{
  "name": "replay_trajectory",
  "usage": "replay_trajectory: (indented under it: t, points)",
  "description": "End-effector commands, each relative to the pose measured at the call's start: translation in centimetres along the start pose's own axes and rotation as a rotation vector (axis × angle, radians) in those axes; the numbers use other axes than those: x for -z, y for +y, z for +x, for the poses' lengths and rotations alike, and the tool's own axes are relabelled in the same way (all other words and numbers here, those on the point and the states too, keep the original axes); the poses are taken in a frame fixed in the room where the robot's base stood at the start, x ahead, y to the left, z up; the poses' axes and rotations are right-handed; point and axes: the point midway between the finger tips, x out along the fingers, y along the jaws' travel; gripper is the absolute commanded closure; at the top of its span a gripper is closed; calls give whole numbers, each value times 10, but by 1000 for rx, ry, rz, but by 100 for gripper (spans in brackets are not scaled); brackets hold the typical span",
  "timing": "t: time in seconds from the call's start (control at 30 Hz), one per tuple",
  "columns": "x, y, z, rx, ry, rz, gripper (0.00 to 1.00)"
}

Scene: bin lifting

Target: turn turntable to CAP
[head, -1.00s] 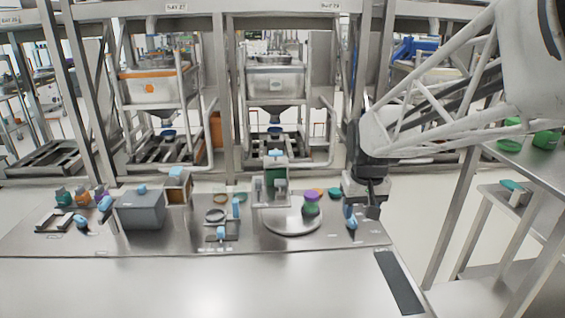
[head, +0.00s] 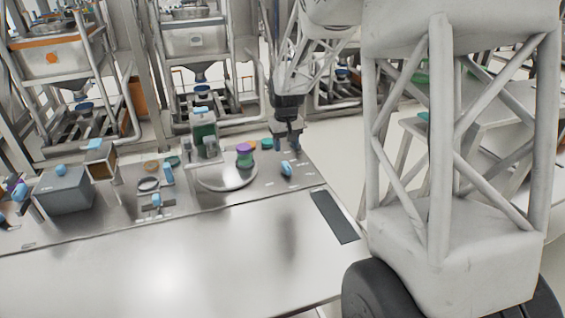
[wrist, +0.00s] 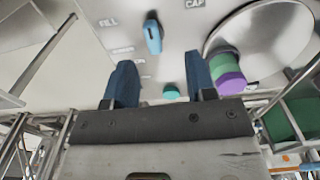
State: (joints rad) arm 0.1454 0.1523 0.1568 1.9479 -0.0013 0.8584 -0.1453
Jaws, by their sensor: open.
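The turntable (head: 226,184) is a round silver disc on the bench; part of it shows in the wrist view (wrist: 250,38). A green jar with a purple lid (head: 244,156) stands on it, and the jar also shows in the wrist view (wrist: 228,72). A blue knob (head: 287,169) sits right of the disc, between the printed labels FILL (wrist: 108,21) and CAP (wrist: 194,3) in the wrist view, where the knob (wrist: 152,36) lies beyond my fingertips. My gripper (head: 287,146) is open and empty above the bench near the knob, pointing down, apart from it.
A green-and-grey dispenser (head: 204,130) stands behind the disc. Teal (head: 267,143) and orange (head: 252,144) caps lie behind the jar. A grey box (head: 64,190) and a small fixture (head: 150,190) stand to the left. The bench front (head: 190,255) is clear.

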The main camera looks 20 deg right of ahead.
Motion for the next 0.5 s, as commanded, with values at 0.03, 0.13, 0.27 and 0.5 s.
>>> replay_trajectory:
  t: [0.03,0.13,0.27,0.5]
  points:
    - [9,4,10,1,-7,1,49]
    - [24,11,23,2,-14,0,49]
    - [37,17,37,4,-21,-1,49]
    - [46,21,46,5,-26,-2,49]
